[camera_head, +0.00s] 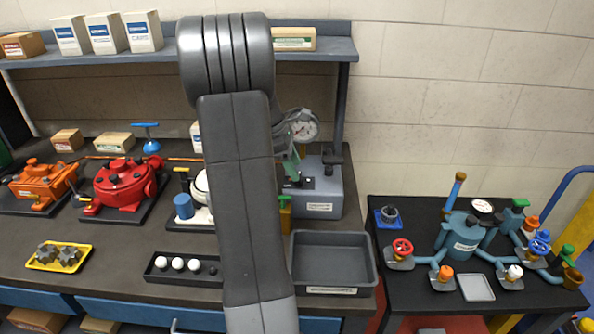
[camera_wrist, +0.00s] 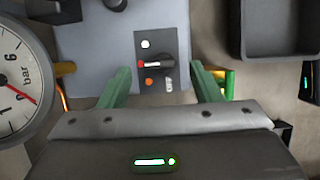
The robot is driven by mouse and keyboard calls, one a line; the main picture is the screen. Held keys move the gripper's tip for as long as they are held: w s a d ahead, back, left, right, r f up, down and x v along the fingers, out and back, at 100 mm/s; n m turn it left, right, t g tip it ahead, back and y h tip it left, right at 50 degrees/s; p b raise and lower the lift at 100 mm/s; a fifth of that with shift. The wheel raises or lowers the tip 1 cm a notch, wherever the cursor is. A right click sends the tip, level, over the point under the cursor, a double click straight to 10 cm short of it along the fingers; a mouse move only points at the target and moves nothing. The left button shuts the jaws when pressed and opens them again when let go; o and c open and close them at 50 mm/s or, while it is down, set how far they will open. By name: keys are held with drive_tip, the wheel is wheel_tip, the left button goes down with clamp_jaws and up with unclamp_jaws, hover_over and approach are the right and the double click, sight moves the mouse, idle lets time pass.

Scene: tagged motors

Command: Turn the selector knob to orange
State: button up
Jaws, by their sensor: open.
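The selector knob (camera_wrist: 166,65) is a small black knob on a dark plate (camera_wrist: 178,43) on top of a grey box. In the wrist view its pale pointer line runs left toward a red mark (camera_wrist: 140,64). An orange mark (camera_wrist: 149,82) lies below left and a white mark (camera_wrist: 145,44) above left. My gripper (camera_wrist: 161,80) is open, with one green finger on each side of the plate. Whether the fingers touch anything cannot be told. In the head view the grey box (camera_head: 328,190) stands behind my arm, and my gripper (camera_head: 292,165) is over its left part.
A pressure gauge (camera_wrist: 15,85) stands close on the left in the wrist view. An empty grey tray (camera_head: 333,260) lies in front of the box. A red pump (camera_head: 120,183) and an orange one (camera_head: 42,182) are on the left. A side table (camera_head: 400,290) with valves stands right.

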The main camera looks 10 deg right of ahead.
drive_tip(key=shift+x, duration=1.35)
drive_tip(key=c, duration=1)
drive_tip(key=shift+n, duration=0.3)
drive_tip(key=n+t+p, duration=0.1)
drive_tip(key=n+t, duration=0.1)
drive_tip(key=n, duration=0.2)
drive_tip(key=shift+s+r+p, duration=0.1)
drive_tip(key=shift+s+p, duration=0.05)
drive_tip(key=shift+p, duration=0.2)
drive_tip(key=shift+a+n+t+p, duration=0.1)
drive_tip(key=shift+n+t+p, duration=0.7)
drive_tip(key=shift+n, duration=1.2)
drive_tip(key=shift+y, duration=0.3)
